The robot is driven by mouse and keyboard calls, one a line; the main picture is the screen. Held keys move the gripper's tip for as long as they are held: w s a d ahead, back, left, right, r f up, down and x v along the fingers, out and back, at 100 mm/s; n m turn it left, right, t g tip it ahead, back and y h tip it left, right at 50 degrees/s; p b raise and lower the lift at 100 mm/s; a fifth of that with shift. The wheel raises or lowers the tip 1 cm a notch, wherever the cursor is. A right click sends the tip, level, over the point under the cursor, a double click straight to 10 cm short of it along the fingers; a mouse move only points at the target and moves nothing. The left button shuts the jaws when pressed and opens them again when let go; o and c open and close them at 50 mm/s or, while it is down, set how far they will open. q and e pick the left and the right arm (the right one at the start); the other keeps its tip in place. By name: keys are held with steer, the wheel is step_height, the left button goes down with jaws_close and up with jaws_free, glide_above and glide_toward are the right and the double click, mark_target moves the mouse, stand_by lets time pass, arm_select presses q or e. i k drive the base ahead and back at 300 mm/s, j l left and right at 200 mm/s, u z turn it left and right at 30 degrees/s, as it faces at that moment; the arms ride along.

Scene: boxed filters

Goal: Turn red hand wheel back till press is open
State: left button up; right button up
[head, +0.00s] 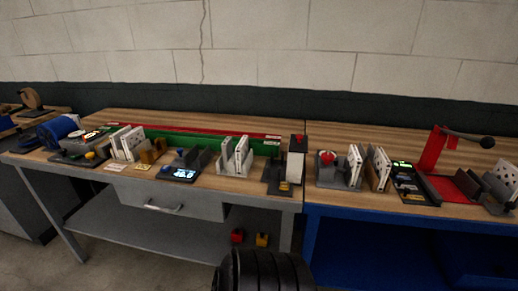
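A small red round knob or wheel (327,157) sits on top of a grey block fixture (328,178) at the left end of the right bench. It looks like the red hand wheel, but it is too small to see its spokes or how far it is turned. White perforated plates (355,163) stand upright at the fixture's right side. Whether the fixture's jaws grip them or stand apart I cannot tell. Neither of my gripper's fingers shows in the head view.
A red stand (433,150) with a black ball-ended lever (487,142) is at the far right. A dark post with a red top (298,143) stands left of the wheel. Plates, trays and devices crowd both benches' fronts. Bare wood (370,140) lies behind the fixture.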

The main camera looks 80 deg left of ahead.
mark_target(328, 158)
steer(key=u, duration=2.85)
